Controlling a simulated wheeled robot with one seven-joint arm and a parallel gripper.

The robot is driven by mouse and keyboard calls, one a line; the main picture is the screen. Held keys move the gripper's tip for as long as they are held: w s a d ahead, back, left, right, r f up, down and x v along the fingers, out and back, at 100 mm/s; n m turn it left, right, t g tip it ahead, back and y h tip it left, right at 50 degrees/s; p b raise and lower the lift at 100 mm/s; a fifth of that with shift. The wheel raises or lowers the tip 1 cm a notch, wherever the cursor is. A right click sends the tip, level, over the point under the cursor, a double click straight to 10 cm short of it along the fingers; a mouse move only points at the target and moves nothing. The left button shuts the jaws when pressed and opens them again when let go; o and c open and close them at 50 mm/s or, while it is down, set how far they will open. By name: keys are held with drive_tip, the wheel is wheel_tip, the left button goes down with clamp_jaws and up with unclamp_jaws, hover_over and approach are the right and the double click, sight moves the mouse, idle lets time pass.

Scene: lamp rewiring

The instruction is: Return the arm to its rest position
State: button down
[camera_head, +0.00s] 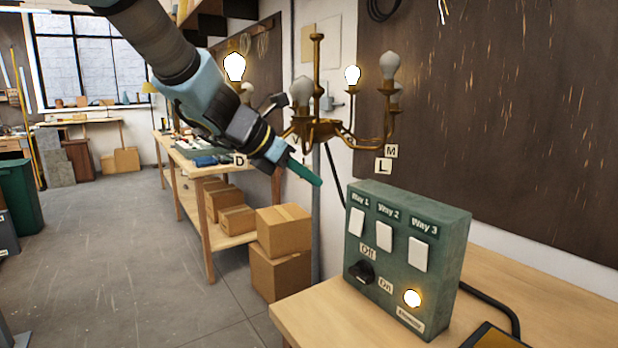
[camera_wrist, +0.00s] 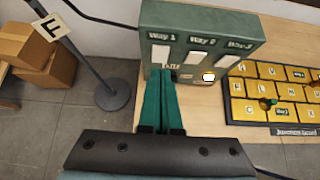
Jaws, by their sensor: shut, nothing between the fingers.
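My gripper (camera_head: 304,172) is shut and empty, its green fingers pointing down and right in the head view, in the air to the left of the green switch box. In the wrist view the two closed fingers (camera_wrist: 168,103) show side by side in front of the box. The switch box (camera_head: 446,240) stands on the wooden bench (camera_head: 330,318) with white switches labelled Way 1, Way 2 and Way 3, a black Off/On knob (camera_head: 361,272) and a lit lamp (camera_head: 412,298). The box also shows in the wrist view (camera_wrist: 150,18).
A brass chandelier (camera_head: 318,128) stands behind my gripper, with lit and unlit bulbs and letter tags. Cardboard boxes (camera_head: 284,229) are stacked by the left workbench. A board of yellow lettered tiles (camera_wrist: 262,132) lies right of the switch box. The floor at left is open.

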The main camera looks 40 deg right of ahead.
idle(0.4)
drive_tip(key=w+a+f+n+t+y, duration=0.2)
drive_tip(key=w+a+f+n+t, duration=0.15)
drive_tip(key=w+a+n, duration=0.7)
drive_tip(key=w+a+f+n+t+y, duration=0.4)
drive_tip(key=w+a+n, duration=0.55)
drive_tip(key=n, duration=0.65)
drive_tip(key=s+a+f+n+y, duration=0.1)
drive_tip(key=a+n, duration=0.4)
drive_tip(key=a, duration=0.1)
drive_tip(key=s+a+f+n+y, duration=0.1)
drive_tip(key=s+a+f+n, duration=0.1)
drive_tip(key=a+n, duration=0.3)
drive_tip(key=s+a+f+n+g+y, duration=0.2)
drive_tip(key=s+a+f+n+g, duration=0.3)
drive_tip(key=s+a+n, duration=0.7)
wheel_tip(320, 180, down, 2)
drive_tip(key=a+n, duration=0.1)
drive_tip(key=n, duration=0.4)
drive_tip(key=shift+s+a, duration=0.25)
drive_tip(key=shift+s, duration=0.05)
